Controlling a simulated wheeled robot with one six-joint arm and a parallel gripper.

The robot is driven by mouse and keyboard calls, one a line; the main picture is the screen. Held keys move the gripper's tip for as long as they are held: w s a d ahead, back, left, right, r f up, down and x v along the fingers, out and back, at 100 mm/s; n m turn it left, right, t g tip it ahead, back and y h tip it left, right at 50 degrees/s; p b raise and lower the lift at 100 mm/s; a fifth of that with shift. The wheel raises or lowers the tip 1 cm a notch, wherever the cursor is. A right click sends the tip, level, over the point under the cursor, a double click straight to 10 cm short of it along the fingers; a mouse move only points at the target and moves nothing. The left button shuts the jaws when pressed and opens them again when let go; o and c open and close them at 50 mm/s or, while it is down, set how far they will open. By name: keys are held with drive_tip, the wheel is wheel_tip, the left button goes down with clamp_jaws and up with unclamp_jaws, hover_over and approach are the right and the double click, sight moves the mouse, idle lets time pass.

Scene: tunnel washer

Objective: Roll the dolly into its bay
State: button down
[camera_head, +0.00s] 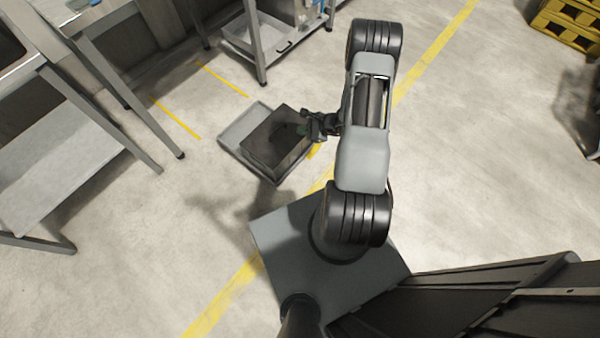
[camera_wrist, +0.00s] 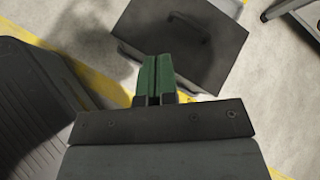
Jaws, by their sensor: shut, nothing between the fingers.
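The dolly (camera_head: 238,128) is a low, light grey platform on the floor left of my arm, turned at an angle. A dark box (camera_head: 276,138) sits on it and covers most of its top. The bay seems to be marked by short yellow floor lines (camera_head: 175,118) up and left of the dolly, which is outside them. My gripper (camera_head: 304,129) is at the box's right side. In the wrist view, my green fingers (camera_wrist: 156,62) are shut and empty, overlapping the near edge of the box (camera_wrist: 222,62). I cannot tell whether they touch it.
Metal tables with lower shelves (camera_head: 70,160) stand at the left. A metal frame with a shelf (camera_head: 258,48) stands beyond the dolly. A long yellow line (camera_head: 436,48) crosses the floor under my arm. Yellow crates (camera_head: 568,24) are at top right.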

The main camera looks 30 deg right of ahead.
drive_tip(key=s+d+f+m+t+h+b, duration=0.1)
drive_tip(key=s+f+m, duration=0.1)
drive_tip(key=f, duration=0.5)
drive_tip(key=s+d+f+m+h+b, duration=0.1)
drive_tip(key=s+d+f+m+b, duration=0.15)
drive_tip(key=f, duration=0.35)
drive_tip(key=m+h+b, duration=0.2)
drive_tip(key=m+b, duration=0.2)
drive_tip(key=b, duration=0.1)
approach(296, 165)
wheel_tip(296, 165, down, 5)
drive_tip(key=shift+m, duration=0.25)
drive_tip(key=shift+w+a+b, duration=0.25)
drive_tip(key=shift+w+a, duration=0.1)
drive_tip(key=shift+w, duration=0.3)
drive_tip(key=shift+w+a+b, duration=0.2)
drive_tip(key=shift+w+a, duration=0.1)
drive_tip(key=shift+w, duration=0.4)
drive_tip(key=shift+w+a+b, duration=0.25)
drive_tip(key=shift+w+a, duration=0.1)
drive_tip(key=shift+w, duration=0.3)
